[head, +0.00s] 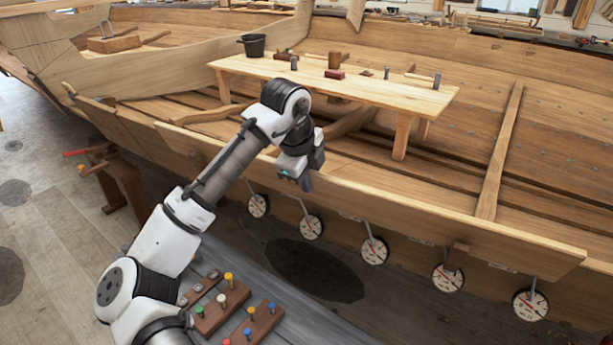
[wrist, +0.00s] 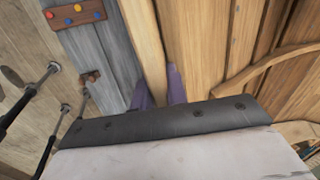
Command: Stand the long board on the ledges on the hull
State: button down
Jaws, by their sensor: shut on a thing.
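The long board (head: 430,217) is a light wooden plank running lengthwise along the near side of the hull (head: 480,130), on edge and sloping down to the right in the head view. Small pale ledges (head: 502,267) show along the hull just under its lower edge; I cannot tell whether it touches them. My gripper (head: 304,183) is at the board's upper edge, left of its middle. In the wrist view, the purple fingers of my gripper (wrist: 160,88) are on either side of the board (wrist: 143,40). My arm hides part of the board's left portion.
Several round dials (head: 373,250) on rods hang below the board. A grey bench top (head: 300,315) with pegged blocks (head: 220,307) lies in front. A sawhorse (head: 122,183) stands left.

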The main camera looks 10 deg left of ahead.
jog(key=shift+f, duration=0.1)
dwell(0.5)
jog(key=c, duration=1.3)
grip_release()
jog(key=shift+f, duration=0.1)
jog(key=b+v, duration=0.1)
jog(key=v, duration=1.3)
jog(key=shift+w, duration=0.1)
